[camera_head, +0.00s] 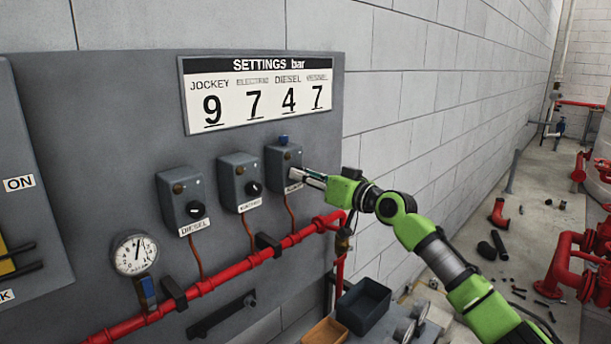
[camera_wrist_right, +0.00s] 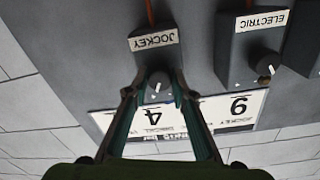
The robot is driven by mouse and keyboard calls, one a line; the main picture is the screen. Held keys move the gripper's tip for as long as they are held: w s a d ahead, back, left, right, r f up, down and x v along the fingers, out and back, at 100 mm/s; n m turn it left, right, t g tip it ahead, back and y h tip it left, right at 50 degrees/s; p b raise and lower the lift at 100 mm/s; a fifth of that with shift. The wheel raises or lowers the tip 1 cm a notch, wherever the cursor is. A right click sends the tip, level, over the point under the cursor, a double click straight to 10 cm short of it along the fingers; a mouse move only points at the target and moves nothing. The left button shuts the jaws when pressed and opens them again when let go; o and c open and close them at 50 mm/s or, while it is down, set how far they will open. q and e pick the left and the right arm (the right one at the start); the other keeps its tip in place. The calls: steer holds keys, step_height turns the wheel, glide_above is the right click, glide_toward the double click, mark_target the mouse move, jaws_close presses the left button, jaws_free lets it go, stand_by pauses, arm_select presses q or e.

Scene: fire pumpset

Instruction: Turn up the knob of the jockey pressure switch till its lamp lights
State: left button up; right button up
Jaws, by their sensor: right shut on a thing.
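The jockey pressure switch is a grey box (camera_head: 280,160) at the right of a row of three on the grey panel. In the right wrist view it appears upside down, with its JOCKEY label (camera_wrist_right: 153,40). Its dark round knob (camera_wrist_right: 157,83) has a pale pointer mark. My right gripper (camera_head: 308,178) reaches the box from the right. In the wrist view its two fingers (camera_wrist_right: 156,93) stand on either side of the knob, shut on it. In the head view the gripper hides the knob. I cannot make out a lit lamp on this box. My left gripper is not in view.
The electric switch (camera_head: 238,182) and diesel switch (camera_head: 182,200) stand left of it. A settings sign (camera_head: 258,90) above reads jockey 9. A red pipe (camera_head: 250,258), a gauge (camera_head: 134,254) and a dark bin (camera_head: 362,305) are below. A white block wall is to the right.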

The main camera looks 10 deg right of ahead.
steer(key=shift+m+p, duration=0.3)
steer(key=shift+m, duration=1.1)
steer(key=o, duration=1.1)
steer(key=v, duration=1.2)
steer(key=shift+r, duration=0.1)
